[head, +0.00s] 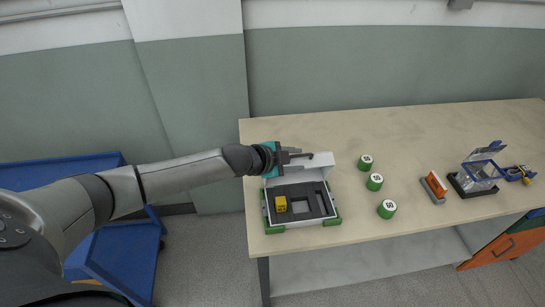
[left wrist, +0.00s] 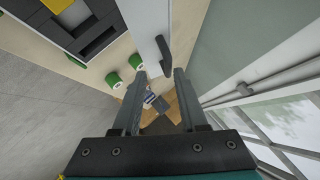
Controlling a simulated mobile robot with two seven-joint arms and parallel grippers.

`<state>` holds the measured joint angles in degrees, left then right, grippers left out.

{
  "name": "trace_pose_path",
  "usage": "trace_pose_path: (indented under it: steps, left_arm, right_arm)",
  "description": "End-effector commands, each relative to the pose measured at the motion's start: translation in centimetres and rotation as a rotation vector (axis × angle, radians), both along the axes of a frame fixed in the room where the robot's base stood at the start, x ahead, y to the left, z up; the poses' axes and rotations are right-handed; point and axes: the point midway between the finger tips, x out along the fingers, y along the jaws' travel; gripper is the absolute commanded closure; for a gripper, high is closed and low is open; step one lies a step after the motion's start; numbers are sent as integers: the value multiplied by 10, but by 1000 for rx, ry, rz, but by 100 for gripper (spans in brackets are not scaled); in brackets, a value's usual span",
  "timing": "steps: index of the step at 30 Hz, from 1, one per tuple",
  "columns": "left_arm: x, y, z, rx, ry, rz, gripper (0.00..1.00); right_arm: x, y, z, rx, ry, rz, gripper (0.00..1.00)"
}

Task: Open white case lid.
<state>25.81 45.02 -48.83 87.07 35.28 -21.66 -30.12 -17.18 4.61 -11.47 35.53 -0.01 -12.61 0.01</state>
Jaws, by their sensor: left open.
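The white case (head: 331,220) stands on the bench with green corners and a dark foam insert. Its white lid (head: 320,172) is raised at the back of the case, so the inside shows. A yellow block (head: 281,204) sits in the left part of the insert. My left gripper (head: 303,156) is open at the lid's upper edge. In the left wrist view the lid (left wrist: 146,25) has a dark handle (left wrist: 163,52) just beyond the two open fingertips (left wrist: 160,75); nothing is visibly held. Whether a finger touches the lid is unclear. My right gripper is not in view.
Green cans with white tops (head: 375,182) stand right of the case. Farther right are an orange item on a grey base (head: 434,187) and a clear, blue-edged box (head: 480,172). A blue cart (head: 85,170) stands left of the bench. The wall is close behind.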

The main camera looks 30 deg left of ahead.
Motion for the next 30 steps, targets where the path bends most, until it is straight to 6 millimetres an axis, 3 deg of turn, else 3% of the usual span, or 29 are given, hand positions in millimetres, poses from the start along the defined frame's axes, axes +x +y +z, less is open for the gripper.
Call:
trace_pose_path:
  steps: [21,30]
  left_arm:
    - [-89,39,64,4,0,-3,58]
    - [-103,47,76,3,-1,0,58]
  right_arm:
    - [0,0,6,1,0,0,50]
    - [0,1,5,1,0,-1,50]
